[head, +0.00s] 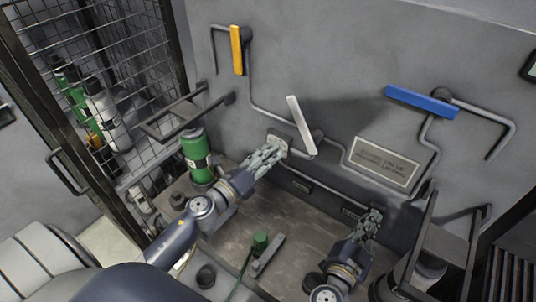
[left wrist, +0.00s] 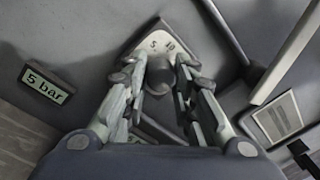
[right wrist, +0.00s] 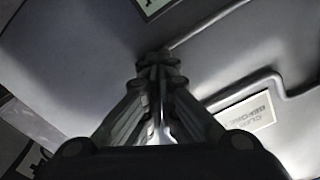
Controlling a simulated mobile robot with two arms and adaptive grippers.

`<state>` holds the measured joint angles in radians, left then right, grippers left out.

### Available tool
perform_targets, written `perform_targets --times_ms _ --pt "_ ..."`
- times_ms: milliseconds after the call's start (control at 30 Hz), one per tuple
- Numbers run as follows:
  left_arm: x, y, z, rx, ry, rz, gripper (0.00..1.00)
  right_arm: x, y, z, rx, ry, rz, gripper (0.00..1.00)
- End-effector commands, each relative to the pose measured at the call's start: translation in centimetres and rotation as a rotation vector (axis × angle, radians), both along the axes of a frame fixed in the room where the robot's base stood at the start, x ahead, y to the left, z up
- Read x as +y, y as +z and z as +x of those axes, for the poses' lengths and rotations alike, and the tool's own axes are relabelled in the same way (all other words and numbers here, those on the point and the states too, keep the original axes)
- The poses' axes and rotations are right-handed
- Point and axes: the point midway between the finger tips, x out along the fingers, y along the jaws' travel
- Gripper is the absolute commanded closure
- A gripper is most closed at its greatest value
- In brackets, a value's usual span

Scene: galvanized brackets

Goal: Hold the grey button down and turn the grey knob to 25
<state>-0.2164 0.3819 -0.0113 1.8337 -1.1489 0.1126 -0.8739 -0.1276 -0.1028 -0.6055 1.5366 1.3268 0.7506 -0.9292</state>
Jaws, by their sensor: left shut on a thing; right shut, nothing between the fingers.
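My left gripper (head: 277,150) is shut on a small grey knob at the wall. In the left wrist view its fingertips (left wrist: 160,75) close around the knob, in front of a light dial plate (left wrist: 160,38) with numbers, of which a 5 and what looks like a 10 show. The knob is mostly hidden by the fingers, and I cannot read its setting. My right gripper (head: 374,214) is shut with nothing between its fingers, its tips (right wrist: 158,60) close to the grey wall face. I cannot make out the grey button; the right fingertips may cover it.
A white lever (head: 301,124) hangs just right of the left gripper. A yellow lever (head: 237,50), a blue lever (head: 422,101) and pipes stand out from the wall. A sign (head: 384,163) is above the right gripper. A green cylinder (head: 197,158) stands left; a "5 bar" label (left wrist: 47,84) shows.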

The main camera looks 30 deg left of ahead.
Motion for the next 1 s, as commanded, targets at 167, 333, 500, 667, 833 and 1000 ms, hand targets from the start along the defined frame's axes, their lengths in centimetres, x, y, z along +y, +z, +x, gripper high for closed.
perform_targets --times_ms 167,333,500,667,833,1000 --pt "-0.03 0.08 0.01 -0.003 -0.001 0.015 0.99 0.01 0.04 0.03 0.0 0.001 0.0 1.0" --pt "-0.03 0.07 0.01 -0.003 -0.001 0.015 0.99 0.01 0.04 0.02 0.0 0.001 0.0 1.0" --pt "-0.04 0.06 0.0 -0.003 -0.001 0.014 0.68 0.02 0.04 0.02 0.0 0.001 0.0 1.0" --pt "-0.03 0.04 0.0 -0.003 -0.001 0.013 0.54 0.02 0.04 0.02 0.0 0.001 0.0 1.0" --pt "-0.03 0.03 0.0 -0.002 0.0 0.012 0.54 0.01 0.03 0.03 0.0 0.001 0.0 1.0" --pt "0.09 -0.05 -0.47 -0.001 0.0 0.011 0.54 0.0 0.03 0.02 0.0 0.0 0.0 1.0"
